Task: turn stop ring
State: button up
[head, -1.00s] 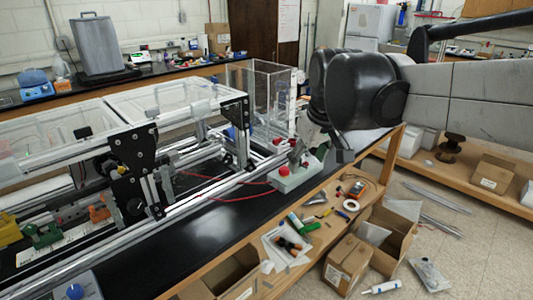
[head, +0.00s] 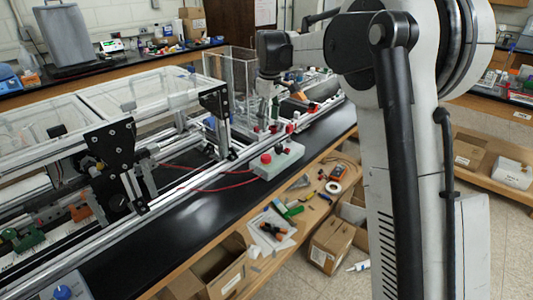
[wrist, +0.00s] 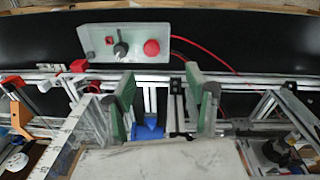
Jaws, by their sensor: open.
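A pale grey-green control box (head: 292,157) stands on the black bench and carries a red mushroom button (head: 266,158). In the wrist view the box (wrist: 138,57) lies at the top, with the red button (wrist: 151,47), a black knob (wrist: 121,48) and a small red square on its face. I cannot tell a separate stop ring there. My gripper (wrist: 160,76) is open and empty, its green-padded fingers apart below the box in that view. A blue part (wrist: 148,130) shows between the fingers; whether they touch it is unclear. In the head view the gripper hangs behind the box, partly hidden among the frame parts.
Aluminium rails (head: 150,212) run along the bench beside the box. A clear-walled enclosure (head: 230,72) stands behind. Red cables (wrist: 205,52) run from the box across the bench. The black bench top (head: 180,225) in front of the rails is mostly clear.

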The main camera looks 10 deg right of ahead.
jog(key=n, duration=0.1)
send_near(267, 156)
jog(key=shift+g, duration=0.4)
jog(key=f, duration=0.3)
jog(key=f+p, duration=0.1)
jog(key=f, duration=0.5)
jog(key=shift+w+f, duration=0.3)
jog(key=shift+w, duration=0.05)
jog(key=shift+c, duration=0.2)
jog(key=c, duration=1.1)
